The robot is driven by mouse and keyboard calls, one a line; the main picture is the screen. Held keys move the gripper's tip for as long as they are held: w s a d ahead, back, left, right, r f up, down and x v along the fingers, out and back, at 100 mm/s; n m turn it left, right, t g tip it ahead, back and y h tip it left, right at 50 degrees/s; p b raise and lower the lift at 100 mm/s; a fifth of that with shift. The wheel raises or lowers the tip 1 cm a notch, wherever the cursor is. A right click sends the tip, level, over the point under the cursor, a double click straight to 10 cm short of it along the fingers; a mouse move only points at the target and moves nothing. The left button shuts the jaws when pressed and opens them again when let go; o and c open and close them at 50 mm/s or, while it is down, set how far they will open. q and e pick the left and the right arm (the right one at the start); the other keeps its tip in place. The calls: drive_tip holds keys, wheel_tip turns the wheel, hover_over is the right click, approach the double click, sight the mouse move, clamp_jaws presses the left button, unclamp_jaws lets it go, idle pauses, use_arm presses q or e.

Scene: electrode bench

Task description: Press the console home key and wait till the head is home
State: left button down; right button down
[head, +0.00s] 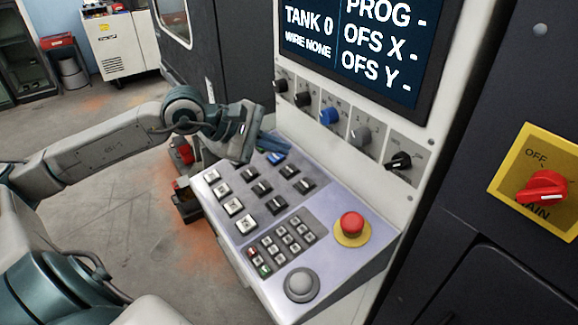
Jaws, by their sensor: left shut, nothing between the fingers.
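The console (345,262) has a sloped grey key panel with rows of white and dark keys. A white key (212,176) stands at the panel's upper left, with more white keys below it. A blue key (275,157) shows at the panel's top edge, close to my gripper. The key labels are too small to read, so I cannot tell which is the home key. My left gripper (262,143) is shut and empty over the panel's upper edge. I cannot tell whether it touches a key. The head is not in view. My right gripper is not in view.
The screen (365,40) reads TANK 0, WIRE NONE, PROG -, OFS X -, OFS Y -. A row of knobs (329,115) lies below it. A red emergency button (352,224) is on the panel's right. A red main switch (543,187) is far right.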

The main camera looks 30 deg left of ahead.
sight(289, 170)
use_arm(q)
drive_tip(key=f, duration=0.1)
drive_tip(key=f+b, duration=0.1)
drive_tip(key=b, duration=0.1)
drive_tip(key=shift+w+d+f, duration=0.15)
drive_tip(key=shift+w+f, duration=0.1)
drive_tip(key=shift+f, duration=0.15)
drive_tip(key=shift+w+f, duration=0.1)
drive_tip(key=shift+f, duration=0.1)
idle(0.8)
idle(0.7)
drive_tip(key=shift+f+b, duration=0.35)
drive_tip(key=shift+b, duration=0.55)
